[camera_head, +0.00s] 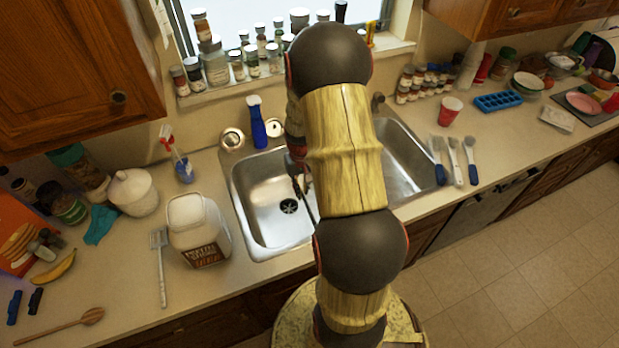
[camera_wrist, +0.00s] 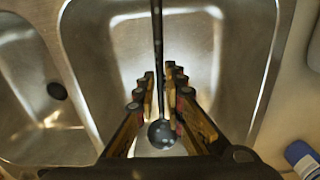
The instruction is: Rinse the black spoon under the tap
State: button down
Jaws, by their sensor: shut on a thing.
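The black spoon (camera_wrist: 158,35) is held between the fingers of my gripper (camera_wrist: 160,82) in the wrist view. Its thin handle runs toward the top of that view. Its round bowl shows on the wrist side of the fingers. In the head view, my gripper (camera_head: 297,177) is over the left sink basin (camera_head: 262,218), and the spoon handle (camera_head: 310,205) slants down toward the front. The tap cannot be made out; my arm covers the middle back of the sink. I cannot tell whether water runs.
The right basin (camera_head: 405,165) is partly behind my arm. A blue spray bottle (camera_head: 257,125) stands behind the left basin. A large white jug (camera_head: 198,228) stands left of the sink. Several utensils (camera_head: 455,160) and a red cup (camera_head: 449,110) are on the right counter.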

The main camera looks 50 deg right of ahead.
jog(key=shift+r, duration=0.1)
jog(key=a+r+p, duration=0.2)
jog(key=r, duration=0.1)
jog(key=a+r+p, duration=0.1)
jog(key=shift+s+r, duration=0.35)
jog(key=shift+r, duration=0.05)
dwell(0.8)
